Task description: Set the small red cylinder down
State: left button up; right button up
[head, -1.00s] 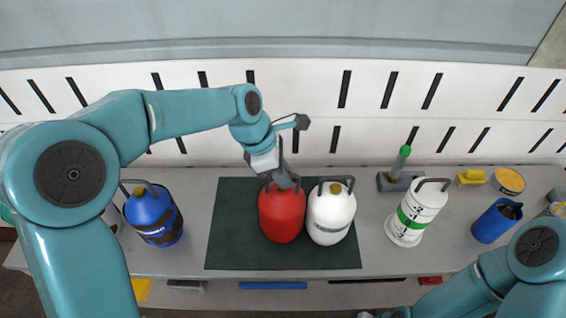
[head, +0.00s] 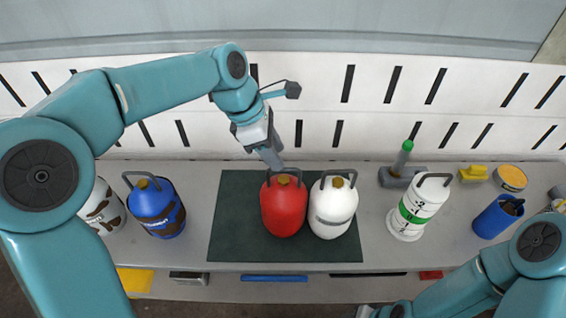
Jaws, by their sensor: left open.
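The small red cylinder (head: 284,210) stands upright on the dark green mat (head: 235,235), close beside a white cylinder (head: 332,212) on its right. My left gripper (head: 274,163) is open, just behind and above the red cylinder's handle. It looks clear of the handle, though the fingertips are partly hidden. Of my right side only the arm shows, at the lower right; its gripper cannot be made out.
A blue cylinder (head: 158,212) and a partly hidden white and brown one (head: 104,212) stand left of the mat. A white cylinder with a green band (head: 412,212) and a blue container (head: 494,220) stand to the right. The mat's left and front parts are bare.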

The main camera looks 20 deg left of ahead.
pick_arm(q)
jog(key=v, duration=0.5)
jog(key=shift+r, duration=0.25)
jog(key=shift+s, duration=0.1)
